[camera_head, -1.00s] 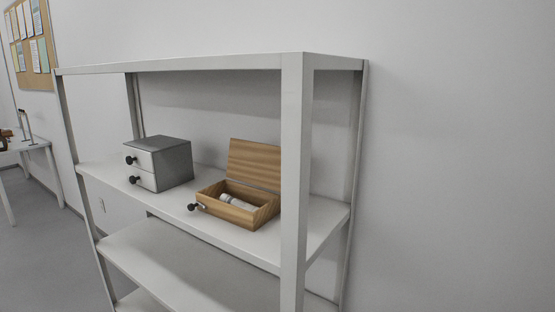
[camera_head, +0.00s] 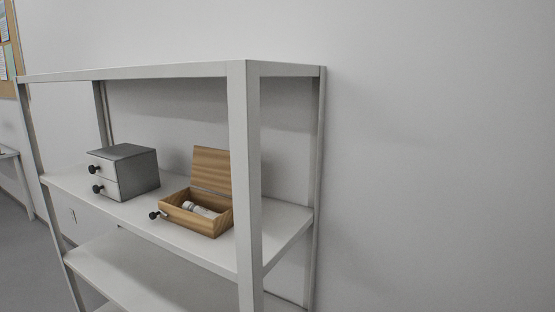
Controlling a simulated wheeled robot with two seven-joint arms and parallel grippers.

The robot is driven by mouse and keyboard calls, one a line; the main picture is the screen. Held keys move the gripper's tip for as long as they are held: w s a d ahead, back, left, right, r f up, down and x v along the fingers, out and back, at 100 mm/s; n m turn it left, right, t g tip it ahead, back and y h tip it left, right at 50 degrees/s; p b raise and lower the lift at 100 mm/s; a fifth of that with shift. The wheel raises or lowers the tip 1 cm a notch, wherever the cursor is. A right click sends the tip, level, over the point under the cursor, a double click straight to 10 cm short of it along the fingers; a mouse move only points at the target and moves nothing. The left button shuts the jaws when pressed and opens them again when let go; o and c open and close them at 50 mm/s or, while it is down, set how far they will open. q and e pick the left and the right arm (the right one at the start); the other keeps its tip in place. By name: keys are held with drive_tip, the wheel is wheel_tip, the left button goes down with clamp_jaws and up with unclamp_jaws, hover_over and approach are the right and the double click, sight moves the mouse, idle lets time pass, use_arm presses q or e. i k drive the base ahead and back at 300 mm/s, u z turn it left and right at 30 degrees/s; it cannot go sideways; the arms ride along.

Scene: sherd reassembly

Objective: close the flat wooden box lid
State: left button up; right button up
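The flat wooden box (camera_head: 188,221) sits on the middle shelf, to the right of a small drawer unit. Its wooden lid (camera_head: 211,169) stands raised at the back, so the box is open. A pale cylindrical object (camera_head: 201,211) lies inside. The right front post of the shelf hides the right edge of the lid and box. Neither of my grippers shows in the view.
The grey shelf unit (camera_head: 130,72) has a front post (camera_head: 246,180) close to the box's right side. A grey drawer cabinet (camera_head: 137,172) with two dark knobs stands to the left. Bare shelf (camera_head: 283,224) lies right of the post. A table (camera_head: 8,153) shows at far left.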

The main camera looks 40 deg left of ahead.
sight(210, 169)
drive_tip(key=i, duration=1.25)
drive_tip(key=u, duration=1.9)
